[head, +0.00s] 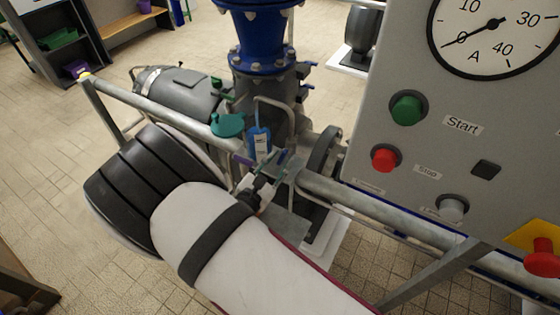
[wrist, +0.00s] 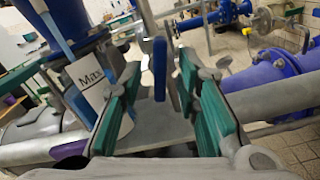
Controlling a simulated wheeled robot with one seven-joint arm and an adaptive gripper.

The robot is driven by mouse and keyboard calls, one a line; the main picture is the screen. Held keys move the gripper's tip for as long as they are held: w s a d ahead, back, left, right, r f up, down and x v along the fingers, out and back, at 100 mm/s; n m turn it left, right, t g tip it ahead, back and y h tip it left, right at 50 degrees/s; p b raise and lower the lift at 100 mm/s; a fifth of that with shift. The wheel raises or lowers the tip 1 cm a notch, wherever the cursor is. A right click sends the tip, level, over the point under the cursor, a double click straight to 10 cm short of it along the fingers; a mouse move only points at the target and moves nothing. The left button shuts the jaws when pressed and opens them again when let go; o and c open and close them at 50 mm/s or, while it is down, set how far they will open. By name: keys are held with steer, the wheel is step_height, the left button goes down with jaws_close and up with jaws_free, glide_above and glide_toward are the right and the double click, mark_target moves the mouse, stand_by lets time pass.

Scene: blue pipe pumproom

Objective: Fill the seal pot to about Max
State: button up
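The seal pot (head: 259,141) is a small blue vessel with a pale label, beside the blue pump column in the head view. In the wrist view the pot's white label (wrist: 91,84) reads "Max" and stands tilted in the picture, left of my gripper. Blue shows below the label, but I cannot tell the liquid level. A blue lever handle (wrist: 160,68) shows between and beyond my fingers. My gripper (wrist: 163,105) has teal finger pads set well apart, with nothing held between them. In the head view my gripper (head: 268,172) is just below the pot.
A grey control panel (head: 463,130) with a gauge and buttons stands close on the right. A grey rail (head: 395,223) runs in front of the pump. Blue pipes (wrist: 275,75) and a handwheel (wrist: 264,19) stand on the right in the wrist view.

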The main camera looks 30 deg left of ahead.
steer(key=shift+w, duration=0.25)
jaws_close()
